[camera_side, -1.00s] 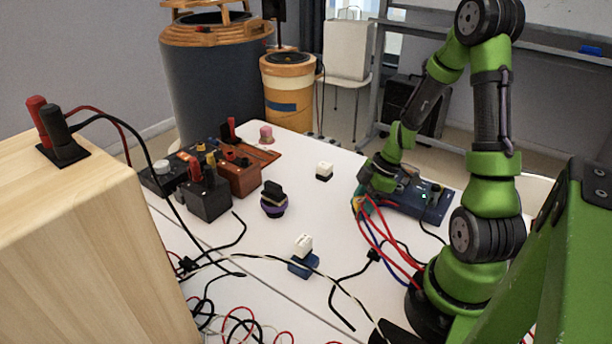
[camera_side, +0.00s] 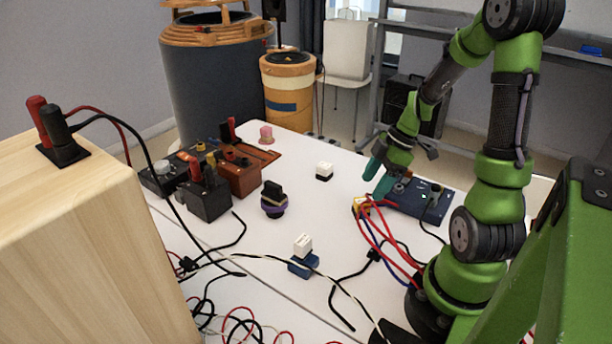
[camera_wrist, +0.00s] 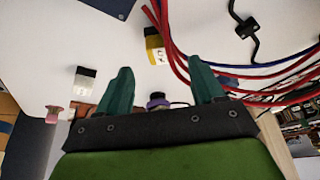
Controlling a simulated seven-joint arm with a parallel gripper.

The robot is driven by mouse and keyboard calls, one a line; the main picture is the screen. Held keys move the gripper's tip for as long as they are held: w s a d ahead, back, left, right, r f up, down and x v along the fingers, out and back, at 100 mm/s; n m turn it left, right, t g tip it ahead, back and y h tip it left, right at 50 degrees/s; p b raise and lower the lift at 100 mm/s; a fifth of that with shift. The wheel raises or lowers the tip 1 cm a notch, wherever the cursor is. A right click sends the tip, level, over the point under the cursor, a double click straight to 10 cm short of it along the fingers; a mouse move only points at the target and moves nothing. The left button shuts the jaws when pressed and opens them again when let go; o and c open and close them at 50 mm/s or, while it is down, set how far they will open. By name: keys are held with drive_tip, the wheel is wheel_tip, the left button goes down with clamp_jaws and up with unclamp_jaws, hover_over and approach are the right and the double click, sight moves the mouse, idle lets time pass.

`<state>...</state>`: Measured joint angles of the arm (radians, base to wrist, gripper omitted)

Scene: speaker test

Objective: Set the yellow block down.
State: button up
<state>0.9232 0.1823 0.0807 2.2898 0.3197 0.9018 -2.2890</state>
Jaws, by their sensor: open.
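The yellow block (camera_side: 361,206) sits on the white table beside the left end of the dark blue box, close to the red cables. In the wrist view the yellow block (camera_wrist: 154,52) has a pale face with dark marks and lies beyond the fingertips, apart from them. My gripper (camera_side: 377,181) is above the block with its teal fingers spread. In the wrist view my gripper (camera_wrist: 162,74) shows a wide empty gap between the fingers. Cables partly cover the block in the side view.
The dark blue box (camera_side: 425,202) is right of the block. Red cables (camera_side: 390,240) run down from beside it. A white block (camera_side: 324,170), a black-and-purple knob (camera_side: 273,200) and a white-and-blue piece (camera_side: 303,262) stand apart. The table between them is mostly clear.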

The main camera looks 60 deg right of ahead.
drive_tip(key=s+a+r+m+t+h, duration=0.1)
drive_tip(key=a+r+m+t, duration=0.3)
drive_tip(key=a+r+m, duration=0.9)
drive_tip(key=a+r, duration=0.4)
drive_tip(key=a, duration=0.3)
drive_tip(key=shift+s, duration=0.35)
drive_tip(key=shift+a, duration=0.1)
